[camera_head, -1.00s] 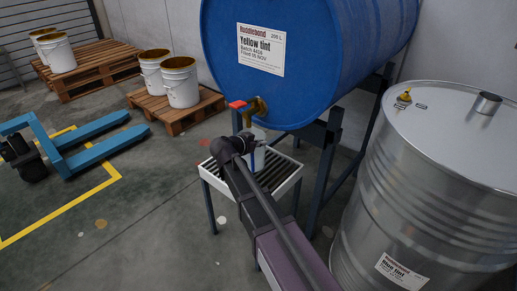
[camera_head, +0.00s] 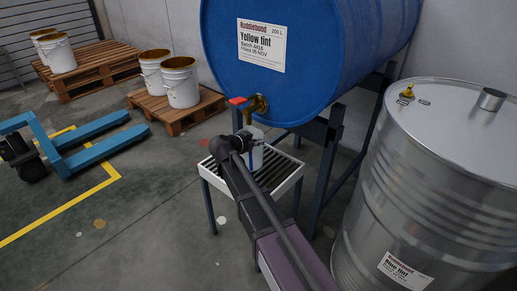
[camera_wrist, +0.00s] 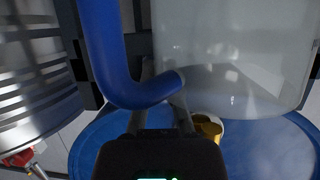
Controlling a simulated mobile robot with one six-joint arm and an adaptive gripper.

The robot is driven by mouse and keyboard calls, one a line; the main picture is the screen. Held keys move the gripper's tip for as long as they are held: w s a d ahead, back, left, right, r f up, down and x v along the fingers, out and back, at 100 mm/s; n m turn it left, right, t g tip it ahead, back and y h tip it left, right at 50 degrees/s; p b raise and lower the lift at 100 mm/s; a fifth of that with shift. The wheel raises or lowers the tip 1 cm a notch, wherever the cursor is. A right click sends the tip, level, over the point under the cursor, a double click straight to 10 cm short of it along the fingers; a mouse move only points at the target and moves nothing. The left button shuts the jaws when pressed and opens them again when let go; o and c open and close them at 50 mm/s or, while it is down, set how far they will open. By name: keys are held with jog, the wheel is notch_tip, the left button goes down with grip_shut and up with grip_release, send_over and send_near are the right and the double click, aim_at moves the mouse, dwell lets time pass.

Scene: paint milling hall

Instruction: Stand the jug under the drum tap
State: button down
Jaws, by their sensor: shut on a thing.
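The jug (camera_head: 257,153) is pale and translucent, with a blue handle; it looks upright. In the head view it shows just below the brass tap (camera_head: 256,105) with its red lever, on the front of the blue drum (camera_head: 310,75). My gripper (camera_head: 250,146) partly covers it. In the wrist view the jug's clear body (camera_wrist: 235,60) fills the upper right and its blue handle (camera_wrist: 105,50) crosses the left. My gripper (camera_wrist: 163,95) is shut on the handle. The slatted stand (camera_head: 285,180) is beneath the jug; whether the jug touches it is hidden.
A grey steel drum (camera_head: 420,180) stands close on the right. The blue drum's dark frame (camera_head: 325,165) is just behind the stand. Pallets with white buckets (camera_head: 180,85) and a blue pallet truck (camera_head: 75,150) are to the left, with clear floor between.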

jog(key=shift+f+b, duration=0.4)
jog(key=shift+f, duration=0.25)
jog(key=c, duration=0.8)
grip_release()
jog(key=p+v, duration=0.4)
jog(key=v, duration=0.8)
jog(key=shift+p, duration=0.35)
jog(key=shift+d, duration=0.1)
